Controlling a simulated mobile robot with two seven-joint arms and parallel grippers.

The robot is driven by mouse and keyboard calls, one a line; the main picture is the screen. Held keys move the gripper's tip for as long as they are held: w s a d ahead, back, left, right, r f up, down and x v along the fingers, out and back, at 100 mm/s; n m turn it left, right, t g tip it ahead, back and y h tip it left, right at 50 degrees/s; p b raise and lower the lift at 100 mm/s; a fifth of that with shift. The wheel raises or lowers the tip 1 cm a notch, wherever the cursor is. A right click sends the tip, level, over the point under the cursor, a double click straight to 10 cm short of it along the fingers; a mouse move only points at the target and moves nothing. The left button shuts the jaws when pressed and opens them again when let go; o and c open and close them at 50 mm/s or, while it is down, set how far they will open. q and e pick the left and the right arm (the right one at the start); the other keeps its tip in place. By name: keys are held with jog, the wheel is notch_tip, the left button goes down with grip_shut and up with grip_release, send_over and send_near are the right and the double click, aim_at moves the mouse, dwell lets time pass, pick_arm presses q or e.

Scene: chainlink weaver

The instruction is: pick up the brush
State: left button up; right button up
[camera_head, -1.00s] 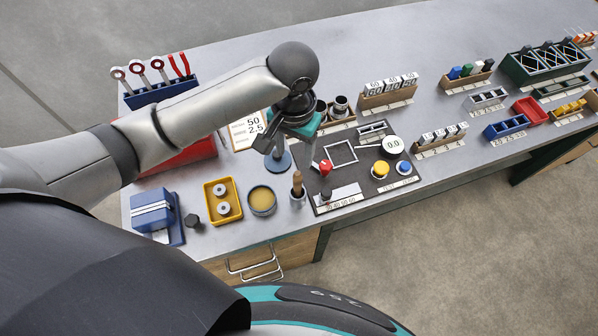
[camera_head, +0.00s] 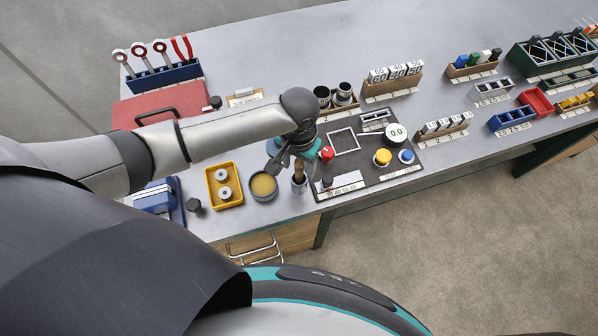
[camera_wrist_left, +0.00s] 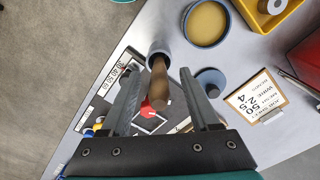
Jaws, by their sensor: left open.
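The brush stands with its wooden handle (camera_head: 299,172) up in a small grey cup (camera_head: 298,186) near the front edge of the bench. Its lower end is hidden in the cup. My left gripper (camera_head: 290,164) is just above and beside the handle, pointing down. In the left wrist view the brush handle (camera_wrist_left: 160,83) shows between the two spread fingers, with gaps on both sides, and the cup (camera_wrist_left: 158,50) lies beyond. The left gripper is open and empty. My right gripper is in neither view.
A round tub of yellowish paste (camera_head: 263,186) and a yellow tray (camera_head: 224,186) stand left of the cup. A dark panel with a red knob (camera_head: 327,153) and yellow button (camera_head: 382,157) lies right of it. A blue tool rack (camera_head: 162,78) is at the back left.

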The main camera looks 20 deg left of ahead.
aim_at(299, 173)
pick_arm(q)
jog(key=shift+f, duration=1.9)
grip_shut()
